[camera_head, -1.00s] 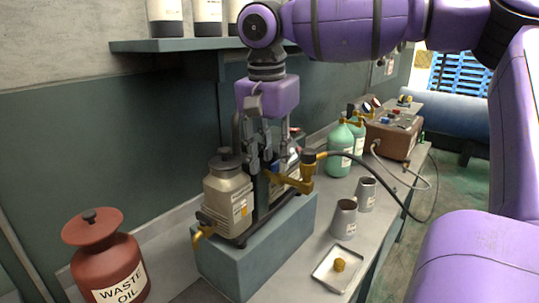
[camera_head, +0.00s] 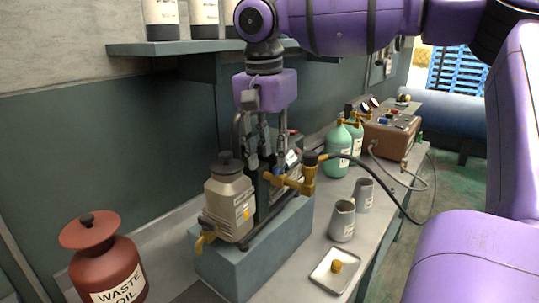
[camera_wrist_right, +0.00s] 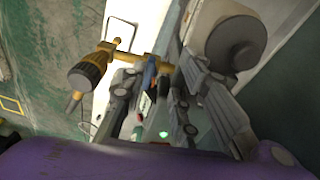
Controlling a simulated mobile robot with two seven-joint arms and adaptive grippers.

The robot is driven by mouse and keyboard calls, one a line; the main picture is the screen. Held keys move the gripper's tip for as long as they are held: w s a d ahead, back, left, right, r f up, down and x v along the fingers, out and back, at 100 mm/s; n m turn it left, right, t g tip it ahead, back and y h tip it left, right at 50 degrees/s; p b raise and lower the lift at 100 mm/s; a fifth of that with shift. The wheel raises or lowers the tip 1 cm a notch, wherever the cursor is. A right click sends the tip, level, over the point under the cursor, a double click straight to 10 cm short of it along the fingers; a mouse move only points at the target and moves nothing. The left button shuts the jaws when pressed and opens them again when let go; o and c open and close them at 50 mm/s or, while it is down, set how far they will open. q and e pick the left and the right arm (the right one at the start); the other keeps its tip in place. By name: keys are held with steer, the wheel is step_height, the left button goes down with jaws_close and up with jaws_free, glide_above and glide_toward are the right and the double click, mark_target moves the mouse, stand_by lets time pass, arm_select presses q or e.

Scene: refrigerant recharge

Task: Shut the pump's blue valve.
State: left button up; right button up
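The pump is a cream body (camera_head: 230,208) with a grey cap, on a blue-grey block (camera_head: 255,255). A brass fitting (camera_head: 308,178) with a black hose stands at its right; it also shows in the right wrist view (camera_wrist_right: 90,70). My right gripper (camera_head: 262,158) points down over the pump, beside the cream body. Its fingers are apart in the right wrist view (camera_wrist_right: 155,82). The small blue valve handle (camera_wrist_right: 149,76) shows between them, near the brass pipe. I cannot tell whether a finger touches it. In the head view the fingers largely hide it. My left gripper is not in view.
A red waste oil can (camera_head: 105,265) stands at the front left. Grey metal cups (camera_head: 343,220) and a tray (camera_head: 322,278) with a yellow-brown knob lie right of the block. Green cylinders (camera_head: 340,150) and a brown case (camera_head: 392,135) stand behind. A shelf (camera_head: 170,47) hangs above.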

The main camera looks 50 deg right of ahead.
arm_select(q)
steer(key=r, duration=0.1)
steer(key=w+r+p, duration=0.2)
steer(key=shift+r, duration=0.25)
arm_select(e)
step_height(320, 180, up, 7)
steer(key=shift+w+r, duration=0.15)
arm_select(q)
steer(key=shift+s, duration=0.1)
arm_select(e)
steer(key=shift+d, duration=0.1)
